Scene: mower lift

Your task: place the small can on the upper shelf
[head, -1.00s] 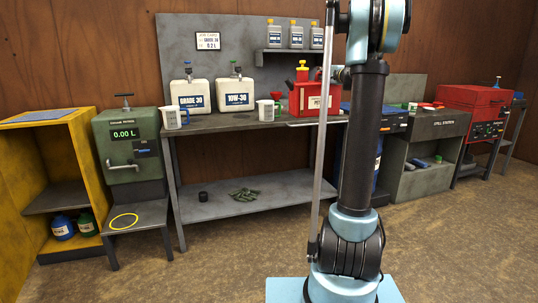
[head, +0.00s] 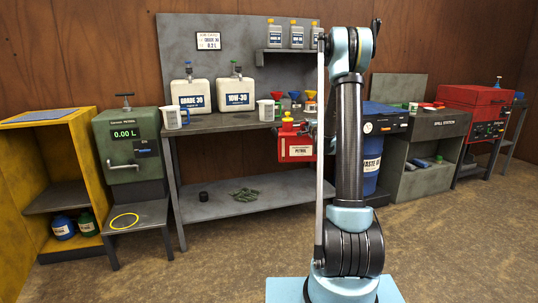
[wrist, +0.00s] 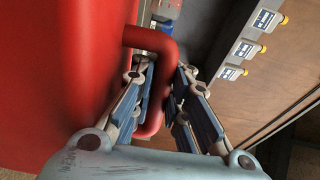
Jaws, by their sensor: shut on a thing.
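A red petrol can (head: 295,146) with a yellow cap hangs in the air in front of the workbench, its bottom below the bench top's level. My gripper (wrist: 160,98) is shut on the can's red handle (wrist: 153,40), with the can's red body filling the left of the wrist view. In the head view my gripper is mostly hidden behind my arm. The yellow cabinet (head: 82,175) at the far left has an empty middle shelf (head: 60,197). Below it stand a blue container (head: 62,227) and a green container (head: 87,222).
The bench (head: 225,123) holds two white jugs, measuring cups and coloured funnels. A wall shelf (head: 285,50) carries several grey bottles. A green dispenser (head: 128,150) stands beside the cabinet. A blue waste drum (head: 371,155) stands right of the bench. The floor in front is clear.

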